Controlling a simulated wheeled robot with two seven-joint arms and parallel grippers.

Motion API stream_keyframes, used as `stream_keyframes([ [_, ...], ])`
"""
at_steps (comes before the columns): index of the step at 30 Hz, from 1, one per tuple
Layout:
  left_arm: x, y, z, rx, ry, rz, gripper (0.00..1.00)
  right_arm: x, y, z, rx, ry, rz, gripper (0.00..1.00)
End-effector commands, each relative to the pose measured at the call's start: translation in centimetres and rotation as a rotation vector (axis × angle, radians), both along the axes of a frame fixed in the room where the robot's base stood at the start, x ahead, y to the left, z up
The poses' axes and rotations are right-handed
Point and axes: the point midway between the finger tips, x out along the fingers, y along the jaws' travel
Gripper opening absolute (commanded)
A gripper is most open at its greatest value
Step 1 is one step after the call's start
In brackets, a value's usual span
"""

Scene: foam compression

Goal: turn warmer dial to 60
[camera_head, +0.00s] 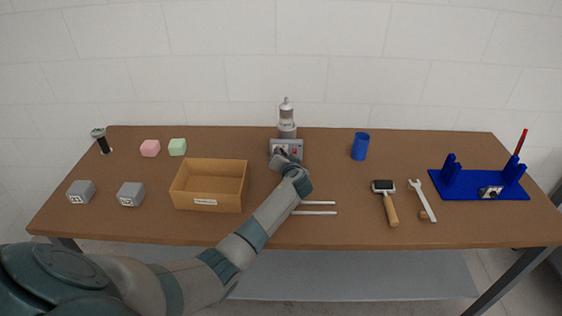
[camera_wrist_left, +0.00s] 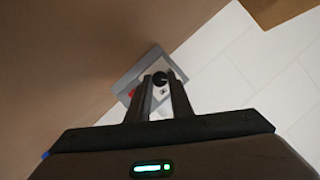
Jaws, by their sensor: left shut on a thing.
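The warmer (camera_head: 298,150) is a grey box at the back middle of the table, with a clear and metal vessel (camera_head: 287,112) standing on it. A red part shows on its front. My left gripper (camera_head: 285,156) is at the warmer's front face, partly hidden by my own wrist. In the left wrist view, the gripper (camera_wrist_left: 160,82) is shut on a black round dial (camera_wrist_left: 159,78) on the warmer's grey panel (camera_wrist_left: 133,82). The dial's marks are too small to read. My right gripper is not in view.
An open cardboard box (camera_head: 208,206) stands left of my arm. Two white rods (camera_head: 318,207) lie just right of it. Cubes (camera_head: 131,194) lie left.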

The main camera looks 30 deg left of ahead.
Motion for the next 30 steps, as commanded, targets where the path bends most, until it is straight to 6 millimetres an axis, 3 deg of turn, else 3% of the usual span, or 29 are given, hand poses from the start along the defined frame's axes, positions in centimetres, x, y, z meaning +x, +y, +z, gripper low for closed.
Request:
stream_keyframes([
  [1, 0.1, -0.1, -0.4, 0.028, 0.015, 0.0, 0.0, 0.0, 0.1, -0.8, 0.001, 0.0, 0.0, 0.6],
  [9, 0.1, -0.1, -0.3, 0.138, 0.085, 0.0, 0.0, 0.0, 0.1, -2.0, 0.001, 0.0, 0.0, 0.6],
  [25, 0.1, -0.2, -0.1, 0.169, 0.103, -0.001, 0.0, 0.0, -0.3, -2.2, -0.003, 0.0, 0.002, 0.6],
  [26, 0.1, -0.2, -0.1, 0.169, 0.103, -0.001, 0.22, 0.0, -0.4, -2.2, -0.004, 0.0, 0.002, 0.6],
  [27, 0.1, -0.2, -0.1, 0.169, 0.103, -0.001, 0.32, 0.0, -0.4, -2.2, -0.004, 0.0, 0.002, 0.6],
  [28, 0.1, -0.2, -0.1, 0.169, 0.103, -0.001, 0.38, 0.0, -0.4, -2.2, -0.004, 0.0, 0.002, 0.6],
  [30, 0.1, -0.2, -0.1, 0.169, 0.103, -0.001, 0.38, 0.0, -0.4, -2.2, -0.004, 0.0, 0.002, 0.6],
])
